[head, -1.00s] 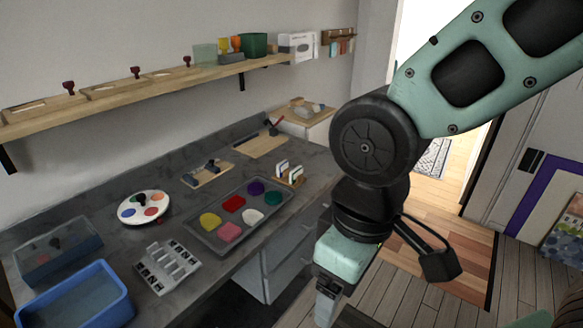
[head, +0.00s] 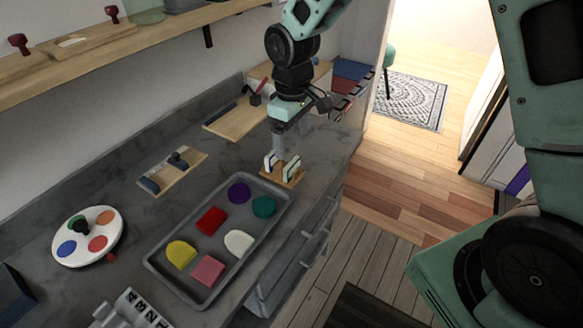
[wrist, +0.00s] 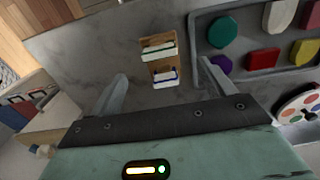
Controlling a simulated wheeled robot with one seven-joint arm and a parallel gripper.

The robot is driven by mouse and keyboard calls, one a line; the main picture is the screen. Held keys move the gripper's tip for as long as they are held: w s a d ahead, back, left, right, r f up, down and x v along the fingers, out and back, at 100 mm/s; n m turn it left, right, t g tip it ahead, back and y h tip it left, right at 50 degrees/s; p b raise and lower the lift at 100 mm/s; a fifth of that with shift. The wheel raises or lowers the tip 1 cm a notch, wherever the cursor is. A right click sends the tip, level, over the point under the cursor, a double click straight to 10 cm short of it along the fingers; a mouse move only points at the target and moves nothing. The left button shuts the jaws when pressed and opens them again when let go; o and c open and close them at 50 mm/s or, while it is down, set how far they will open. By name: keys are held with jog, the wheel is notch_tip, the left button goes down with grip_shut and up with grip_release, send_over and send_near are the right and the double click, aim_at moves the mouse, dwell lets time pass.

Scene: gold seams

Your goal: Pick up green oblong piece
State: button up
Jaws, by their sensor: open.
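A green piece (head: 264,206), teal in shade, lies at the far right corner of the grey tray (head: 160,272). It looks rounded, about as long as wide. In the wrist view the green piece (wrist: 222,32) lies right of my gripper's fingers, in the tray corner. My gripper (head: 279,148) is open and empty, pointing down above the small wooden holder (head: 290,182) beyond the tray. In the wrist view the holder (wrist: 150,43) shows between my fingers (wrist: 163,74).
A purple piece (head: 239,192) lies beside the green one, with red, white, yellow and pink pieces also in the tray. Wooden boards lie toward the wall, and a round palette (head: 88,222) stands at the left.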

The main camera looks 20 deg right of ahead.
aim_at(292, 163)
jog(key=f+p, duration=0.1)
jog(key=f, duration=0.8)
jog(key=shift+w+f, duration=0.1)
jog(key=shift+w, duration=0.1)
jog(key=c, duration=1.1)
